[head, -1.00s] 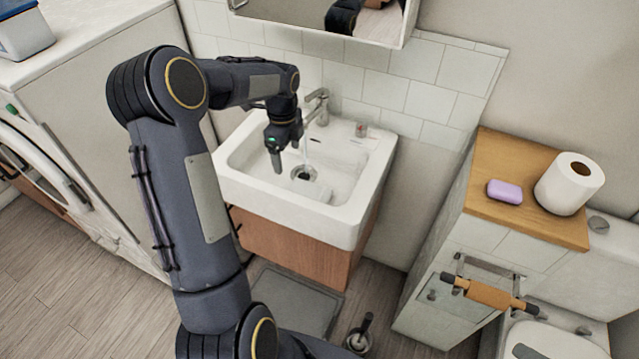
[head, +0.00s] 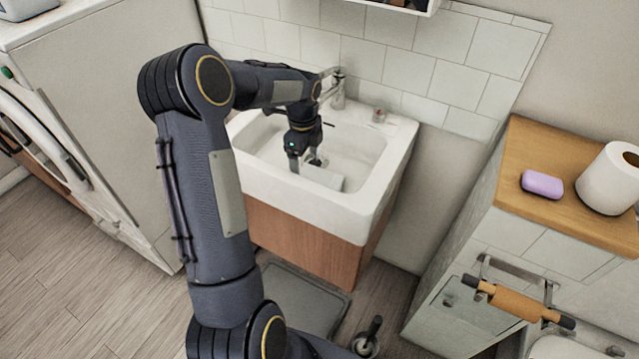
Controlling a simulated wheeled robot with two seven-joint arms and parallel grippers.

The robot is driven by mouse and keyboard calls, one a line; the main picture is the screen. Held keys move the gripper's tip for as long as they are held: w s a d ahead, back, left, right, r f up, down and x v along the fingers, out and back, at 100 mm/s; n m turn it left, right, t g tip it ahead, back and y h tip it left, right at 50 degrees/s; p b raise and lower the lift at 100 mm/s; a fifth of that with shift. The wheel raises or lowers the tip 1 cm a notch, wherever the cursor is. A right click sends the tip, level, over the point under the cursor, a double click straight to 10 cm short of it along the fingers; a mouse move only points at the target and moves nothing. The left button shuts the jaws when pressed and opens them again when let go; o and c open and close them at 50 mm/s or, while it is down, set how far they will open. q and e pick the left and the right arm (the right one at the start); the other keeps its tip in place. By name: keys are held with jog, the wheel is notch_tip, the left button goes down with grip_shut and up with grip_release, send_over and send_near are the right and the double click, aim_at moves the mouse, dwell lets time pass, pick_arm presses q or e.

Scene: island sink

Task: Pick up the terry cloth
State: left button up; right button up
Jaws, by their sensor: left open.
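A small pale piece (head: 324,178), which looks like the folded terry cloth, lies in the white sink basin (head: 385,195). It is small and low in contrast against the basin, so its edges are hard to tell. My left gripper (head: 305,163) points down into the basin just left of and behind the pale piece. Its fingers are apart, and part of the piece may be hidden behind them. I cannot tell whether they touch it. My right gripper is not in view.
A chrome faucet (head: 337,90) stands behind the basin, close to my left wrist. A small item (head: 379,115) sits on the back rim. A wooden-topped cabinet (head: 525,150) at right holds purple soap (head: 542,184) and a paper roll (head: 608,180). A washing machine (head: 60,150) stands left.

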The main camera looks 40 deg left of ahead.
aim_at(306, 172)
pick_arm(q)
notch_tip(306, 172, down, 6)
jog(key=shift+d+f, duration=0.1)
jog(key=shift+d, duration=0.05)
jog(key=c, duration=0.8)
jog(key=shift+r, duration=0.2)
notch_tip(306, 172, up, 17)
jog(key=p, duration=0.1)
jog(key=s+d+f+n+p, duration=0.2)
jog(key=d+f+n, duration=0.9)
jog(key=n, duration=0.7)
jog(key=shift+w+a+f+p, duration=0.15)
jog(key=shift+w+a+f, duration=0.25)
jog(key=shift+a, duration=1.65)
jog(key=shift+w+a+f+p, duration=0.2)
jog(key=shift+w+a, duration=0.35)
jog(key=shift+a, duration=1.55)
jog(key=shift+w+a+f+p, duration=0.15)
jog(key=shift+w+a+f, duration=0.25)
jog(key=shift+a, duration=1.65)
